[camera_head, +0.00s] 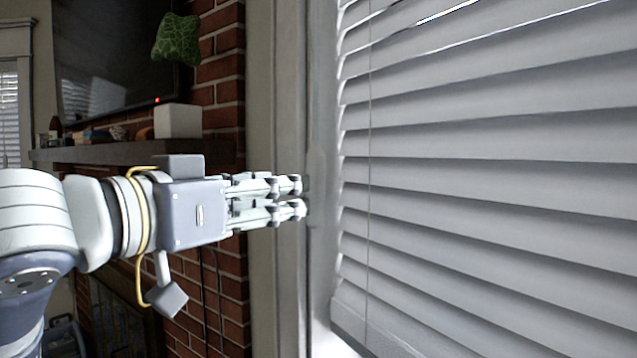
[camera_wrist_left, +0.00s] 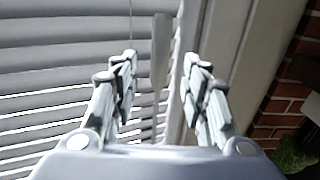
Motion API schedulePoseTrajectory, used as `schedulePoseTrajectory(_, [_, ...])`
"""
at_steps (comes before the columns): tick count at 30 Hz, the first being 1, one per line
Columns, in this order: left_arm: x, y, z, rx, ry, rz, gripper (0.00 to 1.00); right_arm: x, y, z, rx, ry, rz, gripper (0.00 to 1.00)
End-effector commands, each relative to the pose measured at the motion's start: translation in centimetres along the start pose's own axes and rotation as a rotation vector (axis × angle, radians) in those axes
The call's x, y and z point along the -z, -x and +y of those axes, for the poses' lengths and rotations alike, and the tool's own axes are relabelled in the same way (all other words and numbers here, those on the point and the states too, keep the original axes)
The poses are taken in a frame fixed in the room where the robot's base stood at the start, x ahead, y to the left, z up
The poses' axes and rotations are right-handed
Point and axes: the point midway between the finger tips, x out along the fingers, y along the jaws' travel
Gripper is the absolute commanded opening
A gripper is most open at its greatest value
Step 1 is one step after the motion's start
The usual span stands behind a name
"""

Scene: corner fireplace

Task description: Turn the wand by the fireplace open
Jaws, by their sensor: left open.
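The wand is a pale, slim vertical piece beside the window blinds (camera_head: 480,190). In the head view the wand (camera_head: 316,165) is hard to tell from the pale window frame behind it. My left gripper (camera_head: 303,197) reaches in from the left, level, with its fingertips at the wand. In the left wrist view the wand (camera_wrist_left: 160,50) shows in the gap between the two open fingers of my left gripper (camera_wrist_left: 158,72). The fingers look apart from it on both sides. How deep it lies between them I cannot tell. My right gripper is not in view.
A brick fireplace wall (camera_head: 220,95) with a mantel (camera_head: 130,152) stands behind my left arm. A white box (camera_head: 178,121), a green plant (camera_head: 176,39) and a dark screen are there. A thin cord (camera_head: 369,120) hangs before the slats.

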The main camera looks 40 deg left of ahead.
Motion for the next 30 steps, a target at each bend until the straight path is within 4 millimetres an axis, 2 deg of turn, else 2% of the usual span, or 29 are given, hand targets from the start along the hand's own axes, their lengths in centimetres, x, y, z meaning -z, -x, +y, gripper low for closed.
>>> schedulePoseTrajectory(3, [0.2,-2.5,0.0,-0.002,0.0,-0.009,0.42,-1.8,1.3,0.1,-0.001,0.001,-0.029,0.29])
schedulePoseTrajectory(6, [0.1,-4.4,0.0,-0.001,0.001,-0.009,0.42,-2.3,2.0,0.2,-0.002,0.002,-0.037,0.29])
schedulePoseTrajectory(12, [0.1,-7.3,0.0,0.0,-0.001,-0.004,0.42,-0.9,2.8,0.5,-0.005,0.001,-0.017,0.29])
schedulePoseTrajectory(18, [-0.1,-8.3,0.0,-0.001,0.0,-0.002,0.42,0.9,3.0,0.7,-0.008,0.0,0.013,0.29])
schedulePoseTrajectory(25, [-0.1,-8.4,0.0,-0.001,0.0,-0.001,0.42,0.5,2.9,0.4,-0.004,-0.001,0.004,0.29])
schedulePoseTrajectory(26, [-0.1,-8.4,0.0,-0.001,0.0,-0.001,0.37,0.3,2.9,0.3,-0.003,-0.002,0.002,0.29])
schedulePoseTrajectory(30, [-0.1,-8.4,0.0,-0.001,-0.001,-0.001,0.05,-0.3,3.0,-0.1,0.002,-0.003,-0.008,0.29])
